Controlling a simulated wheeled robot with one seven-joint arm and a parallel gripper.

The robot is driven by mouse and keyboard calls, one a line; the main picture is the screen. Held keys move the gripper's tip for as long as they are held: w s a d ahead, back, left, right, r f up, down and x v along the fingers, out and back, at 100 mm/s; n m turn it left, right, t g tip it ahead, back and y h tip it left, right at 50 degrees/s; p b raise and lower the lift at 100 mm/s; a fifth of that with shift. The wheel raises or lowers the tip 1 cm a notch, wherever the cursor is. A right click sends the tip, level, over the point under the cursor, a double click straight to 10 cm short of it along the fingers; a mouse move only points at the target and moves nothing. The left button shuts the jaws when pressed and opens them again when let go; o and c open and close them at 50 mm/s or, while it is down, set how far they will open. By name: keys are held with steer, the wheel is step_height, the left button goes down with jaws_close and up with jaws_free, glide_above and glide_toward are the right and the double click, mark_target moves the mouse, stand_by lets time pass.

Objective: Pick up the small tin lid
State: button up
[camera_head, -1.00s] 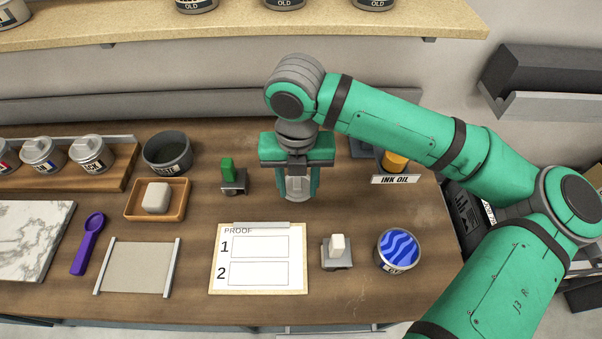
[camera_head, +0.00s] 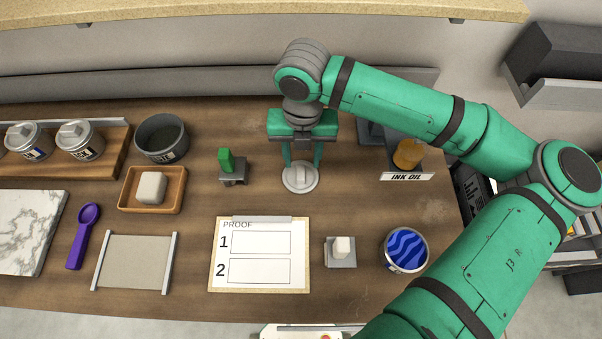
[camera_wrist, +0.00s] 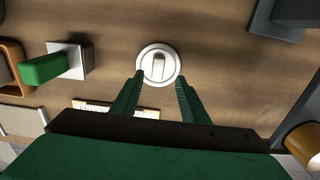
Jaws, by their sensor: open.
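The small tin lid (camera_head: 300,178) is a round, pale grey disc with a raised bar handle across its middle. It lies on the wooden table, right of the green-handled stamp. In the wrist view the lid (camera_wrist: 158,64) is just beyond the fingertips, with its handle pointing roughly away from me. My gripper (camera_head: 303,163) is open and points down at the lid, with one finger toward each side of it. In the wrist view my gripper (camera_wrist: 161,80) has nothing between its fingers. Whether the fingertips touch the lid is unclear.
The green-handled stamp (camera_head: 233,175) stands close on the left. The ink oil holder (camera_head: 408,176) with an amber jar is on the right. The proof board (camera_head: 214,255), a white-handled stamp (camera_head: 341,258) and a blue-topped tin (camera_head: 404,250) lie nearer the front.

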mark_target(300, 172)
steer(key=shift+a+f, duration=0.2)
steer(key=shift+f, duration=2.5)
jaws_close()
steer(key=shift+r, duration=0.1)
